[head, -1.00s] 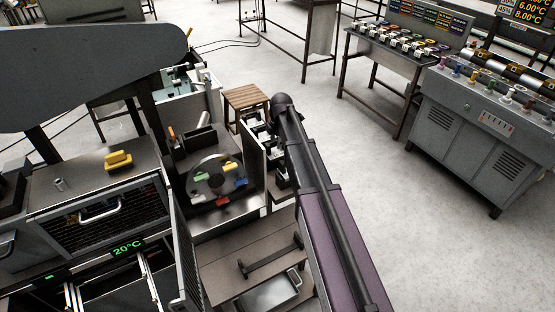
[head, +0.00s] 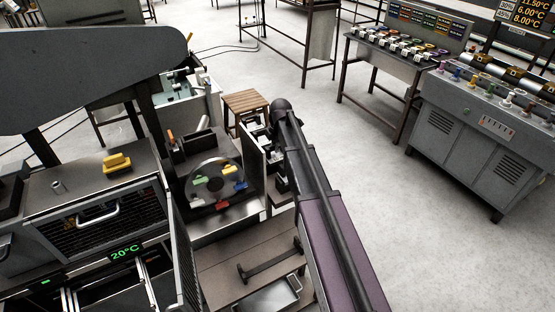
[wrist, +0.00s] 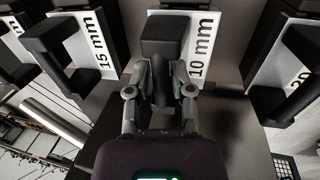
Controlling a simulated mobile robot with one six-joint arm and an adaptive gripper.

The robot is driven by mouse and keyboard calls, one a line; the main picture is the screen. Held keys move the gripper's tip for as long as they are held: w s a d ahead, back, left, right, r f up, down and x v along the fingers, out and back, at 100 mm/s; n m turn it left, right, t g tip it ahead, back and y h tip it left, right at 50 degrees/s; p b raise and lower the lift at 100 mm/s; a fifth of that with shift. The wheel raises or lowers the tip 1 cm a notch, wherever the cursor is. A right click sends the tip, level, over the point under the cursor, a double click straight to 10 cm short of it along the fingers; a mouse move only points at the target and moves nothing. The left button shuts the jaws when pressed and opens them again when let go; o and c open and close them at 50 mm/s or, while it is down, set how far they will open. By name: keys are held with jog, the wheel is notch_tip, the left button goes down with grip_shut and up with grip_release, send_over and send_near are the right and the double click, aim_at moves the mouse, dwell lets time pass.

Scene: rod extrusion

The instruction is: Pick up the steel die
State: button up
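In the wrist view, a black-handled holder with a white "10 mm" plate (wrist: 201,48) is straight ahead. Its black handle (wrist: 168,28) lies in line with my gripper (wrist: 164,78). The fingers are on either side of the handle's lower part, very close to it. Whether they press on it cannot be told, as black overlaps black. I see no part plainly marked as the steel die; the metal behind the handle is hidden. In the head view my arm hides the gripper.
Similar holders flank it: "15 mm" (wrist: 90,48) left and "20" (wrist: 285,65) right. A shiny metal cylinder (wrist: 55,118) is at the wrist view's left. The head view shows a round disc (head: 212,185) with coloured pieces and a wooden stool (head: 246,103). Open floor lies right.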

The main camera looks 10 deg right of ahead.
grip_shut()
jog(key=shift+r, duration=0.2)
notch_tip(320, 180, up, 10)
jog(key=p, duration=1)
jog(key=shift+f, duration=0.2)
dwell(0.3)
jog(key=shift+d, duration=0.15)
dwell(0.4)
